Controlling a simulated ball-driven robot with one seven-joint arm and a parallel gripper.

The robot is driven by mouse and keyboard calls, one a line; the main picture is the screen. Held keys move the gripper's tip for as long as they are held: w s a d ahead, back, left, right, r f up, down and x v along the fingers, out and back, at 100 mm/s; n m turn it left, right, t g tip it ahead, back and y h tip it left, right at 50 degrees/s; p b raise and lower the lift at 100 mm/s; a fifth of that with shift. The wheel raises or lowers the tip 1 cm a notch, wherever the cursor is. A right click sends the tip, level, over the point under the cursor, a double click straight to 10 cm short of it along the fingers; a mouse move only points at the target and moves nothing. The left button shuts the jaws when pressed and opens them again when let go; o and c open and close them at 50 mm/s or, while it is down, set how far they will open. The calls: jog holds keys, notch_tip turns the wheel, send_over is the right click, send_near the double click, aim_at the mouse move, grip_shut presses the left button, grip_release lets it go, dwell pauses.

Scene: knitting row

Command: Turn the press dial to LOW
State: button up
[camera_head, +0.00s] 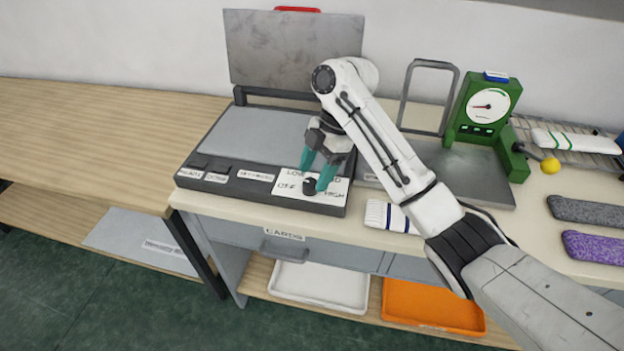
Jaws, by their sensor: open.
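The press (250,140) stands on the bench with its grey lid raised and a dark front panel. The press dial (310,186) is a small black knob on a white label at the panel's right end. The label reads OFF at left, LOW at upper left and HIGH at lower right; another word at upper right is partly covered. My gripper (317,180) points down over the dial with its two teal fingers apart, one on each side of the knob. I cannot tell whether the fingers touch it, nor which way the dial points.
A green gauge device (482,107) with a yellow-ended lever stands to the right. A white striped cloth (388,215) lies beside the press. A drawer labelled CARDS (285,248) is below, above a white tray (320,286) and an orange tray (432,306). The left wooden table (90,135) is clear.

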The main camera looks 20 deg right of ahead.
aim_at(310, 186)
jog(key=shift+x, duration=1.2)
jog(key=shift+c, duration=0.3)
jog(key=c, duration=0.9)
jog(key=shift+c, duration=0.2)
